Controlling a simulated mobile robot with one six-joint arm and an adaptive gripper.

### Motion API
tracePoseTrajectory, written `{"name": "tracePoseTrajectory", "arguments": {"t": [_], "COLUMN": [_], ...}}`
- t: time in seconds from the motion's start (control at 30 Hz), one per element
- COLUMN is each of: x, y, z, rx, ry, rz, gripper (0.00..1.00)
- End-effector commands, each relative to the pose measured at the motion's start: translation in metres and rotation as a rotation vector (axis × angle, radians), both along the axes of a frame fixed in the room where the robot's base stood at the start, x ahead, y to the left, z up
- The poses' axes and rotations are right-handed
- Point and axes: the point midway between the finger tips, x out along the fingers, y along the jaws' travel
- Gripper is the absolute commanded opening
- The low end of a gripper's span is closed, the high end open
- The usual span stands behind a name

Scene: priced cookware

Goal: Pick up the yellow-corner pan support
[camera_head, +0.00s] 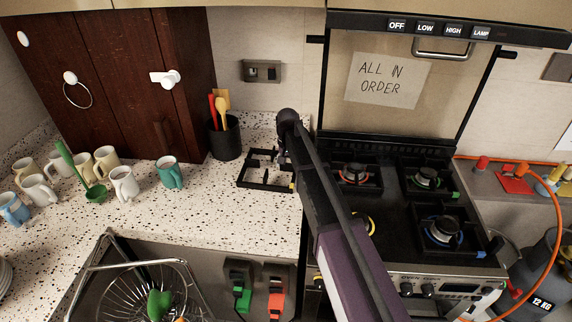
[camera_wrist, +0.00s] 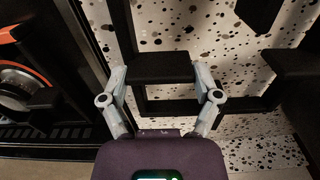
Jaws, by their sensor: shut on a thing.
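The yellow-corner pan support (camera_head: 265,186) is a black square grate with a yellow corner at its front right. It is at the right side of the speckled counter, left of the stove; whether it touches the counter or sits slightly above is unclear. My gripper (camera_wrist: 160,76) is shut on a black bar of the pan support, which also shows in the wrist view (camera_wrist: 160,66), with one finger on each side. In the head view my arm hides part of the grate's right side. The yellow-marked burner (camera_head: 370,224) is bare and partly hidden by my arm.
The stove (camera_head: 405,255) has other black supports around red, green and blue burners. A black utensil pot (camera_head: 224,142) stands behind the grate. Several mugs (camera_head: 124,184) stand to the left on the counter (camera_head: 215,215). A wire basket (camera_head: 150,290) is in front.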

Motion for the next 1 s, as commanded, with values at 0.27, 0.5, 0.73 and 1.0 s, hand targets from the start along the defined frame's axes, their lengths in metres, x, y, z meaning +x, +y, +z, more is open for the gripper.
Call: {"name": "tracePoseTrajectory", "arguments": {"t": [0.27, 0.5, 0.73, 1.0], "x": [0.000, -0.039, -0.092, -0.138], "y": [0.000, -0.007, -0.015, -0.021], "z": [0.025, 0.032, 0.037, 0.041], "rx": [0.000, 0.000, 0.000, 0.000], "ry": [0.000, 0.000, 0.000, 0.000], "rz": [0.000, 0.001, 0.001, 0.000], "gripper": [0.20, 0.20, 0.20, 0.20]}}
